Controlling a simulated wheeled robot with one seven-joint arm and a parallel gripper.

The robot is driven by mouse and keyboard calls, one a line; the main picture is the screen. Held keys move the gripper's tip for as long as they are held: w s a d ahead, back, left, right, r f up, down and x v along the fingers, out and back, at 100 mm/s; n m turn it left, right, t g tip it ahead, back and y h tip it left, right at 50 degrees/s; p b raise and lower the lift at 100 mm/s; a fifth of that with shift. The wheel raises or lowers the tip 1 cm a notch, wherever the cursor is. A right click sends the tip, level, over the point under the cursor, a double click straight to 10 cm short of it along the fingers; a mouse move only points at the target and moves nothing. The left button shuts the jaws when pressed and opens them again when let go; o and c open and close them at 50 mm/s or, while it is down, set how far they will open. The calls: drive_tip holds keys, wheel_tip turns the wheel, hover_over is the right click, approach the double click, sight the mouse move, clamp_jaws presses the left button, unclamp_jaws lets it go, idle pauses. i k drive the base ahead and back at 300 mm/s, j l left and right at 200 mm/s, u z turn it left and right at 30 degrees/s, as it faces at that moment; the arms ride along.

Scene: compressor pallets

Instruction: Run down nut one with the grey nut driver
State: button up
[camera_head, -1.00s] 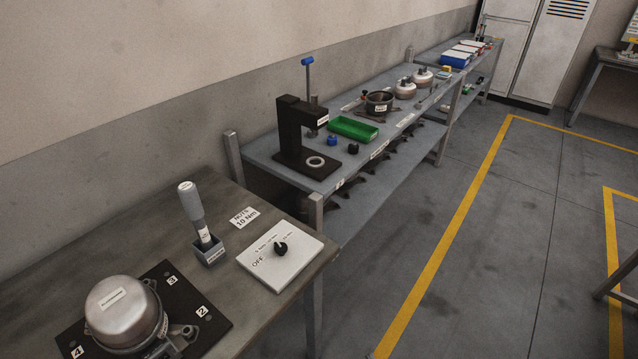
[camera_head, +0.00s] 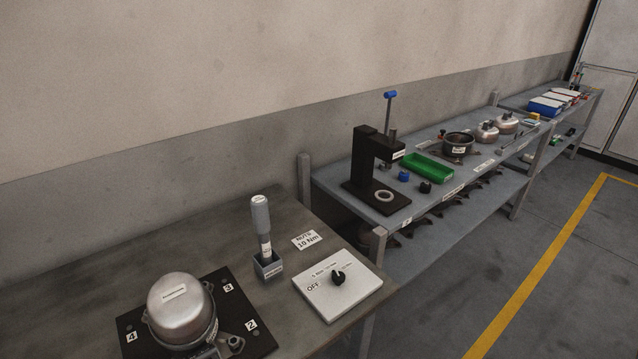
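The grey nut driver (camera_head: 261,222) stands upright in a small grey holder (camera_head: 268,266) on the near table. Left of it, a silver domed compressor (camera_head: 181,308) sits on a black plate (camera_head: 264,342) with number labels; 2, 3 and 4 show. Label 1 is not in view. A stud or nut (camera_head: 234,342) shows by the compressor's foot near label 2, too small to tell which. The near edge of the plate is cut off by the frame. My gripper is not in view.
A white control box (camera_head: 337,294) with a black knob, marked OFF, is right of the holder, by a "NUTS 10 Nm" label (camera_head: 306,240). A shelf bench beyond holds a black press (camera_head: 367,165), a green tray (camera_head: 427,167) and pots. Floor is clear at right.

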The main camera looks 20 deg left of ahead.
sight(258, 205)
drive_tip(key=k+u, duration=0.1)
drive_tip(key=u, duration=1.15)
drive_tip(key=l, duration=0.1)
